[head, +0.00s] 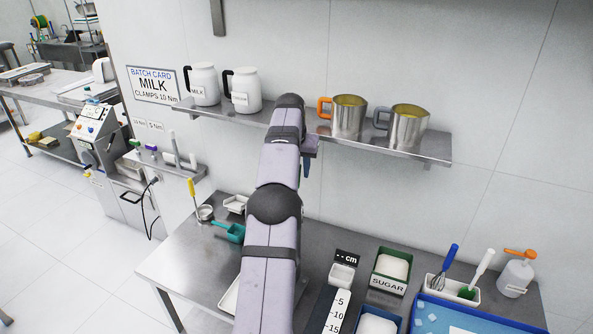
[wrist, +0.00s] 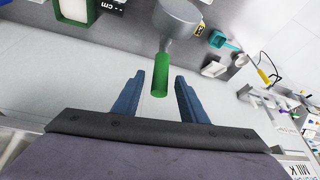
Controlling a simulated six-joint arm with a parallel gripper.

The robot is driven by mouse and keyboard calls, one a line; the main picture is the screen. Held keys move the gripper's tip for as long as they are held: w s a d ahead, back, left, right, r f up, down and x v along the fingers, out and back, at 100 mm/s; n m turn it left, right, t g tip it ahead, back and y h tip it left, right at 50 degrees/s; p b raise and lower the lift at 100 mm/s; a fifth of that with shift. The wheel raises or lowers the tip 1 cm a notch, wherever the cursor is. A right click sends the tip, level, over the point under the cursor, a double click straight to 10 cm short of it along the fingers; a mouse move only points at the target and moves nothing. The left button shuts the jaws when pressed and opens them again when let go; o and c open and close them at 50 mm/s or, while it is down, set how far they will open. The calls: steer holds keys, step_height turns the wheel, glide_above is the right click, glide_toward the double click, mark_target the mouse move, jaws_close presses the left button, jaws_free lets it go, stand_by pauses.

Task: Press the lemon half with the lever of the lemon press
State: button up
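In the wrist view a green handle (wrist: 160,74) points toward me from a rounded grey metal body (wrist: 178,18), cut off by the top edge. It may be the lever of the lemon press; I cannot tell for sure. My gripper (wrist: 159,77) is open, with its blue fingers on either side of the handle in the picture and gaps on both sides. How far the handle lies beyond the fingertips is unclear. In the head view my arm covers this spot, and only a bit of blue finger (head: 306,168) shows below the shelf. I see no lemon half.
A wall shelf (head: 440,150) with two metal jugs (head: 348,118) and two white jars (head: 243,92) runs behind my arm. On the steel table (head: 180,262) stand a teal scoop (head: 230,232), a sugar bin (head: 391,268), a blue tray (head: 425,318) and a spray bottle (head: 515,276).

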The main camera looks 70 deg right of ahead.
steer(key=shift+x, duration=1.1)
jaws_close()
steer(key=shift+a+f, duration=0.1)
steer(key=shift+a+b, duration=0.1)
steer(key=shift+b, duration=0.55)
